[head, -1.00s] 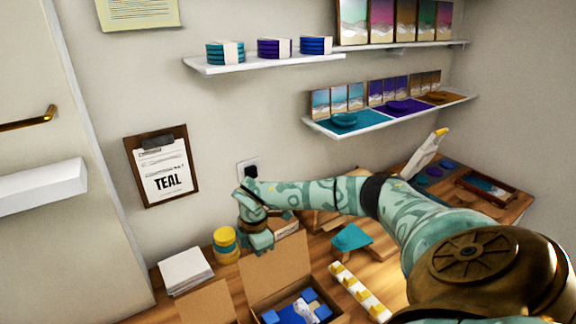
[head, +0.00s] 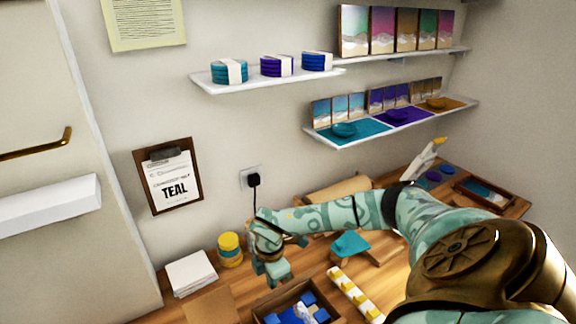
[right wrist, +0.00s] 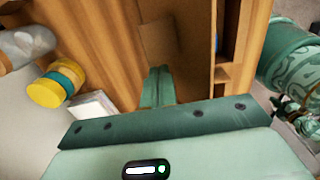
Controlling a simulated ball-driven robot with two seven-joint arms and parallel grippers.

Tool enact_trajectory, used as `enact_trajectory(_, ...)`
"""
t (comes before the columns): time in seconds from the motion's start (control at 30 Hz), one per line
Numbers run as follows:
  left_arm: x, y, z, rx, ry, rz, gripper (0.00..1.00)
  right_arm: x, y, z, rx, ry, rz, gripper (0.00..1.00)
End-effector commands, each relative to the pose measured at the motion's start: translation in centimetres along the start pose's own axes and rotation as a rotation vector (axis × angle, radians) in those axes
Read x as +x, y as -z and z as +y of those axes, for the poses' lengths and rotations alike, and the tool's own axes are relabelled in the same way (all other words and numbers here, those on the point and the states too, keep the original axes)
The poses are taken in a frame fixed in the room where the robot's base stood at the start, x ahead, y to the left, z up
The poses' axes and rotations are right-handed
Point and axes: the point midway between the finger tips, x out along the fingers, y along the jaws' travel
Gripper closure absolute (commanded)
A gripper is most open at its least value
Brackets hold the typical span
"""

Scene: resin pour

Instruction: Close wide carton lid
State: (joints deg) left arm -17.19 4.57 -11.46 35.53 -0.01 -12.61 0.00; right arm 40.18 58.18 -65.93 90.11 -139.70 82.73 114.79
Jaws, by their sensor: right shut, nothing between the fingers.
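The brown carton (head: 268,308) stands at the bottom edge of the head view, cut off below. Its top is open and shows blue pieces (head: 296,313) and a pale item inside. A brown cardboard flap (head: 208,306) shows to its left. My right gripper (head: 277,281) is shut and empty, pointing down at the carton's back edge. In the right wrist view its fingers (right wrist: 156,88) are together, over or beside a brown cardboard panel (right wrist: 195,60). I cannot tell whether they touch it. The lid's exact angle is unclear. My left gripper is not in view.
White sheets (head: 190,273) and a stack of yellow and teal rolls (head: 229,250) stand left of the gripper. A white strip with yellow pieces (head: 352,292) and a teal-topped wooden stand (head: 350,244) are to the right. A black plug cord (head: 254,195) hangs behind.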

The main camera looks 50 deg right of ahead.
Motion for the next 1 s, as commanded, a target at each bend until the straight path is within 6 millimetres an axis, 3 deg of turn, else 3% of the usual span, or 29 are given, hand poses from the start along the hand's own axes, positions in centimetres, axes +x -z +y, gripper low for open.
enact_trajectory(0.47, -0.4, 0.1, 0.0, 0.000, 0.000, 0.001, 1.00, -0.2, 0.0, -0.3, 0.001, -0.001, 0.000, 1.00)
enact_trajectory(1.0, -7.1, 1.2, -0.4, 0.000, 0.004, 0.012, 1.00, -7.6, 0.0, -0.3, 0.000, -0.002, 0.000, 1.00)
